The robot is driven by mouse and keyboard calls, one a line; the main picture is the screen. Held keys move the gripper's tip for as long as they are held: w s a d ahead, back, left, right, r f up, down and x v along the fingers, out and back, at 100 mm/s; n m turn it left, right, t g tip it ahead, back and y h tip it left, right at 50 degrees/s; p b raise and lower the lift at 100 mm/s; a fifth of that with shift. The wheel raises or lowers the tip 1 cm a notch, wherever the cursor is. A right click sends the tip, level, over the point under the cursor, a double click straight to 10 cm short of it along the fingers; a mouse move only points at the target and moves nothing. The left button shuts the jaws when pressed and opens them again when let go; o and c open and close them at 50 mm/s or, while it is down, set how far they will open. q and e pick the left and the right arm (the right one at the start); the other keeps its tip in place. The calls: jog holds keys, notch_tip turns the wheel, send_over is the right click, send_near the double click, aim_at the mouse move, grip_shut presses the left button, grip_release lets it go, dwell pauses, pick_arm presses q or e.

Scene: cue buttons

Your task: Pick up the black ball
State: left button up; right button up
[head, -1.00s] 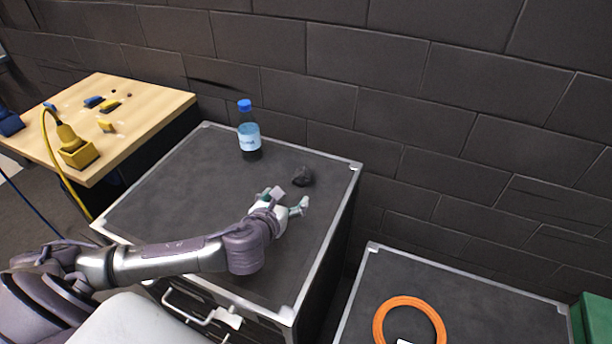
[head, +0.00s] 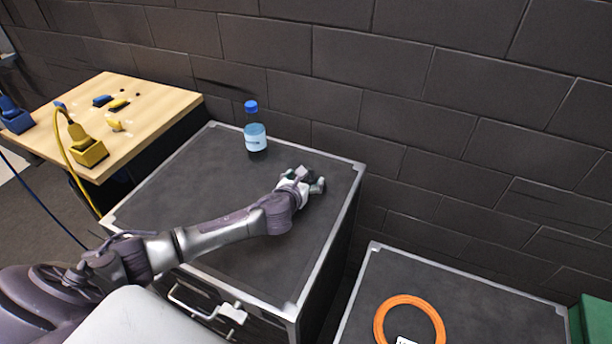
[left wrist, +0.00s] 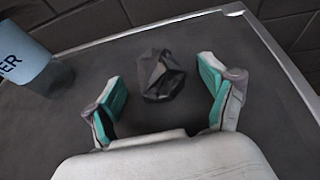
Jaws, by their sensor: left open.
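The black ball is a dark, faceted, crumpled-looking lump (left wrist: 160,76) on the grey top of the case (head: 200,200). In the left wrist view it lies between and slightly beyond the fingertips, with bare surface on both sides of it. My left gripper (head: 312,181) is open, low over the case top near its far right corner; it also shows in the left wrist view (left wrist: 160,95) with teal pads on its fingers. In the head view the gripper mostly hides the ball. My right gripper is not in view.
A water bottle (head: 255,138) with a blue cap stands left of the gripper and also shows in the left wrist view (left wrist: 24,58). A brick wall (head: 450,90) rises behind. An orange ring (head: 380,318) lies on a second case at right. A wooden table (head: 150,105) holds small items.

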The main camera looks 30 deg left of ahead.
pick_arm(q)
jog(key=shift+w+f, duration=0.1)
jog(key=shift+w, duration=0.2)
jog(key=shift+s, duration=0.1)
jog(key=c, duration=1)
jog(key=shift+c, duration=0.2)
